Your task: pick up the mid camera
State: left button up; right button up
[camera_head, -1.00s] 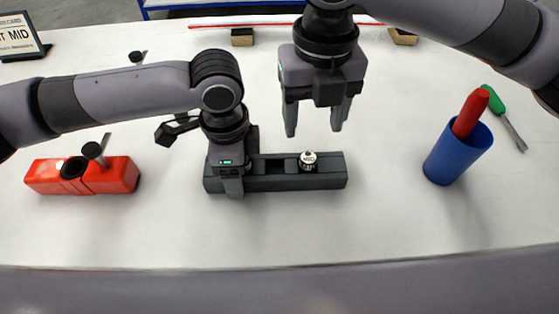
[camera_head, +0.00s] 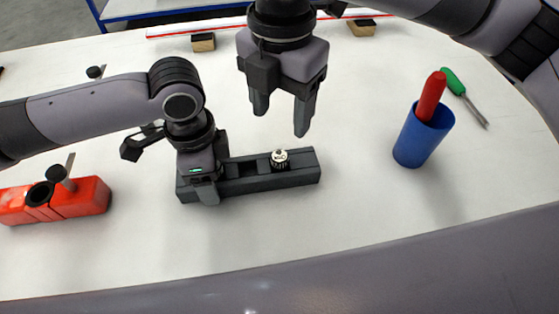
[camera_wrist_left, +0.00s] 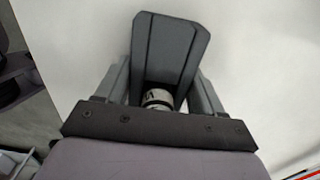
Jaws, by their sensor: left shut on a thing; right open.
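A small round part with a white-and-black marked top, which looks like the mid camera (camera_head: 279,158), stands in a slot of a dark grey bar-shaped holder (camera_head: 250,184). In the left wrist view it shows as a silver ring (camera_wrist_left: 157,98), partly hidden by my gripper. My left gripper (camera_head: 206,172) is shut on the left part of the holder, with one finger down its front face. Its fingers also show in the left wrist view (camera_wrist_left: 160,92). My right gripper (camera_head: 281,114) is open and empty, pointing down above and just behind the small part, apart from it.
A red block (camera_head: 85,197) with black knobs lies at the left. A blue cup (camera_head: 422,138) holding a red object (camera_head: 431,95) stands at the right, and a green-handled screwdriver (camera_head: 454,82) lies behind it. Two wooden blocks lie at the back. The table in front is clear.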

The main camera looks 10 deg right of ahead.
aim_at(279, 156)
jog(key=f, duration=1)
jog(key=shift+w, duration=0.3)
grip_shut()
